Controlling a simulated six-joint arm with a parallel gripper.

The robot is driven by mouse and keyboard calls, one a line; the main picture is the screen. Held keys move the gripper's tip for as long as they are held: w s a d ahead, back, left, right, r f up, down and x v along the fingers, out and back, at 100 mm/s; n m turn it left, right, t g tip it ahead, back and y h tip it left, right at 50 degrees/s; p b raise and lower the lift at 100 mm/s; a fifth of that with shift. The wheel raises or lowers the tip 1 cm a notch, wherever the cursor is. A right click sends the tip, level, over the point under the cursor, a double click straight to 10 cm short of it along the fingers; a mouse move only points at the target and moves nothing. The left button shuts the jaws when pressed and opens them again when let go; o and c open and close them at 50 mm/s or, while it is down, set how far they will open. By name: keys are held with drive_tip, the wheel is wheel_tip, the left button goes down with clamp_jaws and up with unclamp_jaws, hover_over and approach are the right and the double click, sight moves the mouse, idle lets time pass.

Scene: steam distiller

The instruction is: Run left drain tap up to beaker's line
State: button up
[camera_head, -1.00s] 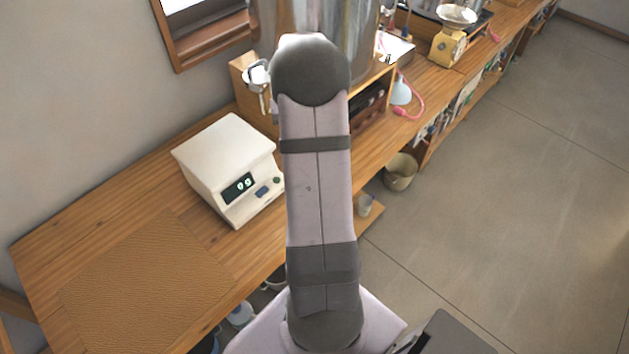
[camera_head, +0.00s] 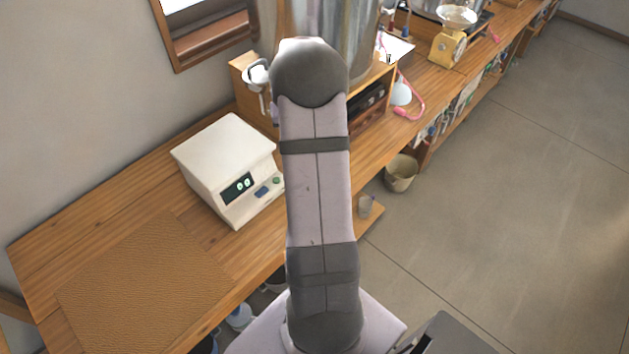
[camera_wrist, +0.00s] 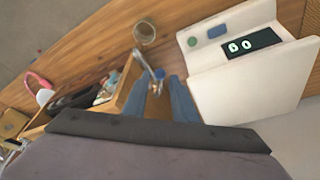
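In the wrist view, a metal tap (camera_wrist: 147,62) with a blue end (camera_wrist: 159,73) shows just beyond my fingertips. My gripper (camera_wrist: 158,80) has two blue-grey fingers standing apart, with the blue end of the tap near the gap between them. I cannot tell whether they touch it. A clear round glass vessel (camera_wrist: 144,33), probably the beaker, stands beyond the tap; its line and level are not readable. In the head view my arm hides the gripper. A small glass vessel (camera_head: 366,206) shows low, right of my arm, and a metal fitting (camera_head: 256,76) at the wooden stand's left.
A white box with a digital display (camera_head: 224,167) stands on the bench left of my arm; it also shows close to my fingers in the wrist view (camera_wrist: 245,85). A large metal vessel (camera_head: 358,30) stands behind my arm. A woven mat (camera_head: 145,285) lies clear at front left.

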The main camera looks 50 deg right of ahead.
drive_tip(key=shift+b+x, duration=0.6)
drive_tip(key=shift+x, duration=0.65)
drive_tip(key=shift+w+a, duration=0.6)
drive_tip(key=shift+a, duration=0.15)
idle(6.0)
